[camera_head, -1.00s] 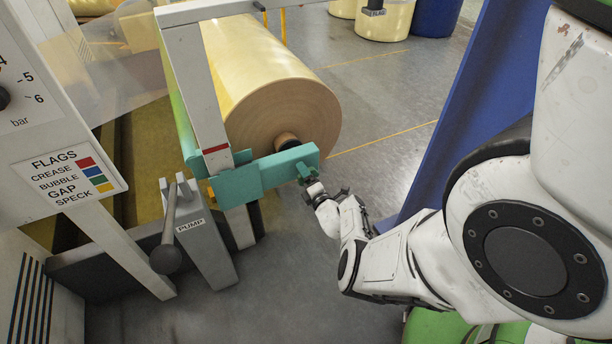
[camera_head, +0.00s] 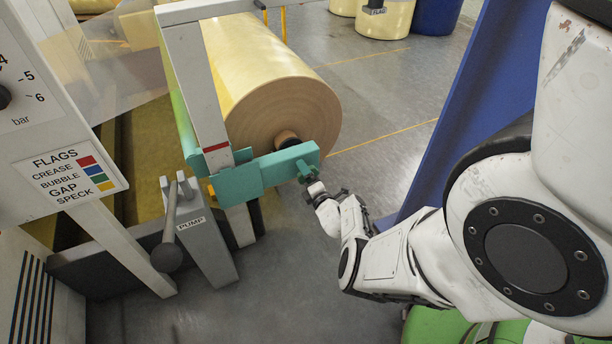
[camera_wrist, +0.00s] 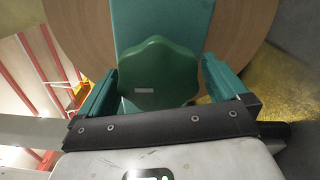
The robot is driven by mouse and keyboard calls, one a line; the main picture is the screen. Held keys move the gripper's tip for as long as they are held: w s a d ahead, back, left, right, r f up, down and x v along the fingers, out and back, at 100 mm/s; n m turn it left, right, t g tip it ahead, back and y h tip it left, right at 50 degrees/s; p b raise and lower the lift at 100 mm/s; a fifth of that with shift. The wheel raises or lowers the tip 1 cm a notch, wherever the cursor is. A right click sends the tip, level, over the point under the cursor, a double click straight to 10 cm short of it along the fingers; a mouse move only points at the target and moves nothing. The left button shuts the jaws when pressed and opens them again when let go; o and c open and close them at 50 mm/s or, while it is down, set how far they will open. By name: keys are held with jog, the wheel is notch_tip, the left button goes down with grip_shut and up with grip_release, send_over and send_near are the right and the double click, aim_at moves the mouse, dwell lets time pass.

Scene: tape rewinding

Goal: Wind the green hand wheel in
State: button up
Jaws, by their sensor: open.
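The green hand wheel (camera_head: 307,172) sits at the right end of a teal arm (camera_head: 285,162), in front of the end of a large cream roll (camera_head: 262,85). In the wrist view the lobed wheel (camera_wrist: 158,75) fills the middle, on the teal arm (camera_wrist: 160,15). My gripper (camera_head: 313,185) is close up to the wheel from the lower right. In the wrist view its two teal fingers (camera_wrist: 160,68) stand open, one on each side of the wheel. Narrow gaps seem to show beside the wheel; I cannot tell whether either finger touches it.
A grey stand labelled PUMP (camera_head: 205,245) with a ball-ended lever (camera_head: 167,235) is left of the wheel. A white upright (camera_head: 200,90) rises behind the teal arm. A blue panel (camera_head: 460,110) stands close on the right. Grey floor (camera_head: 290,270) is open below the wheel.

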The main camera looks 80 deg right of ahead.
jog(key=p+v, duration=0.4)
jog(key=v, duration=0.6)
jog(key=shift+a, duration=0.2)
